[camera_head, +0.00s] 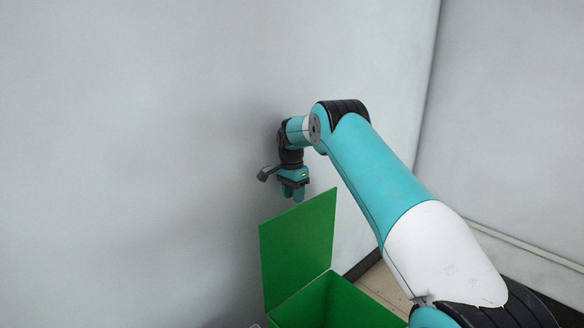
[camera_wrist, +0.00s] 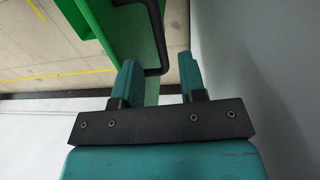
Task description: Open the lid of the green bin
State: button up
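The green bin (camera_head: 330,305) stands at the bottom of the head view, partly cut off by the frame edge. Its green lid (camera_head: 298,245) stands raised, roughly upright, along the bin's wall-side edge. My gripper (camera_head: 294,194) is just above the lid's top edge, near the wall, fingers pointing down. In the wrist view my gripper (camera_wrist: 160,62) has its two teal fingers apart with nothing clamped. Green panels of the bin and lid (camera_wrist: 146,50) show beyond and between the fingers, with a black bar-like part (camera_wrist: 155,40) there. Whether a finger touches the lid is unclear.
A plain grey wall (camera_head: 130,150) stands close behind my gripper and the lid. The wrist view shows tiled floor (camera_wrist: 40,45) with yellow lines beside the bin. Another wall (camera_head: 510,130) stands at the right.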

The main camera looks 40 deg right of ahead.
notch_tip(320, 180, up, 12)
jog(key=w+p, duration=0.1)
dwell(0.5)
jog(key=shift+a, duration=0.15)
